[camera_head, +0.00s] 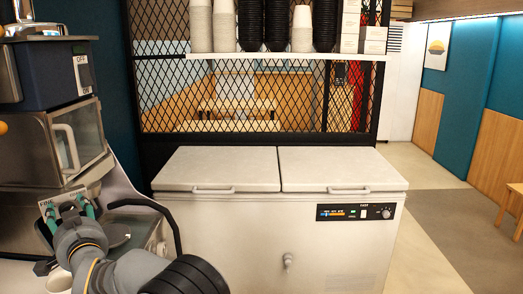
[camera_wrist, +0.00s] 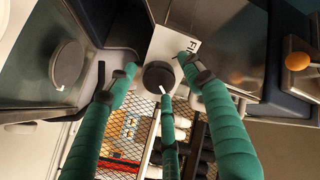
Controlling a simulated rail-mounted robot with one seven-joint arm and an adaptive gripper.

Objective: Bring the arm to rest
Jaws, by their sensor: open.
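My gripper (camera_head: 65,208) is at the lower left of the head view, its green fingers up by a pale panel marked "FINE" (camera_head: 62,196) on a machine. In the wrist view my gripper (camera_wrist: 158,82) is open, with two long green fingers at the sides and a third below. A dark round knob (camera_wrist: 158,74) with a white pointer lies between the fingertips, on the pale panel. I cannot tell whether any finger touches the knob. No loose object is held.
A metal machine with a handled glass door (camera_head: 72,145) stands close at the left. A white chest freezer (camera_head: 270,225) fills the middle, below a shelf (camera_head: 285,56) of stacked cups. Open floor (camera_head: 425,190) lies at the right.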

